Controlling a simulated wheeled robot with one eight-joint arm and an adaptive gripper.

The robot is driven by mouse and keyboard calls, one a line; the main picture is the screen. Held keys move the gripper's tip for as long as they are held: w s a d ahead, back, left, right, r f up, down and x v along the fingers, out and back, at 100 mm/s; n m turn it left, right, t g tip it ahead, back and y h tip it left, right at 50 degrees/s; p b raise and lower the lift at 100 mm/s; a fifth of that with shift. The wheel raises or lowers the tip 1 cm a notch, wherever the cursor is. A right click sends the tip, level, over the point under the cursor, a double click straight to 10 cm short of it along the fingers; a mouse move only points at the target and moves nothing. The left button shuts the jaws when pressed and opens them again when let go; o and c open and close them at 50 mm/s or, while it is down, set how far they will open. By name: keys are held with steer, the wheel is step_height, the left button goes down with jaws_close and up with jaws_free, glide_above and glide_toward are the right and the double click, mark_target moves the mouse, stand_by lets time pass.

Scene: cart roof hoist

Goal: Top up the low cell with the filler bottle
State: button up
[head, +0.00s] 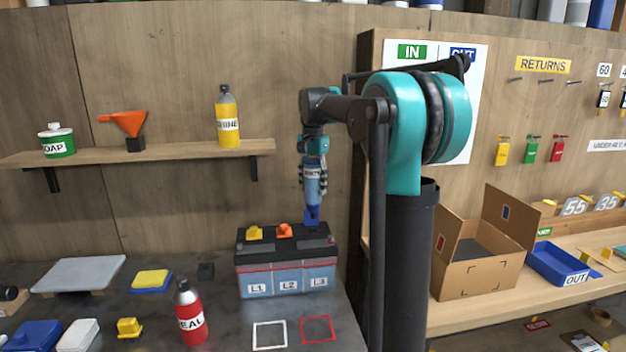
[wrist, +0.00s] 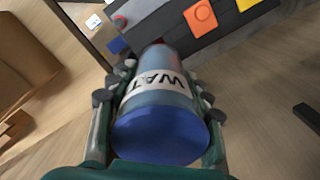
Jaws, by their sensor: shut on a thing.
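My gripper (head: 314,180) is shut on the blue filler bottle (head: 312,171), fingers on both sides of it. The bottle hangs about upright above the battery's right end. In the wrist view the bottle (wrist: 165,110) has a label starting "WAT" and a dark blue near end. The battery (head: 287,263) has windows marked L1, L2 and L3; I cannot tell the liquid levels. A yellow cap (head: 254,233) and an orange cap (head: 284,231) sit on its top. A blue piece (head: 312,215) shows below the bottle, over L3; I cannot tell whether they touch.
A red bottle (head: 190,313) stands left of the battery, on the dark bench. White and red outlined squares in front of the battery are empty. A shelf (head: 180,151) behind holds soap, an orange funnel and a yellow bottle. An open carton (head: 482,255) stands right.

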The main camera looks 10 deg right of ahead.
mark_target(313, 201)
steer(key=shift+f, duration=3)
stand_by(5.0)
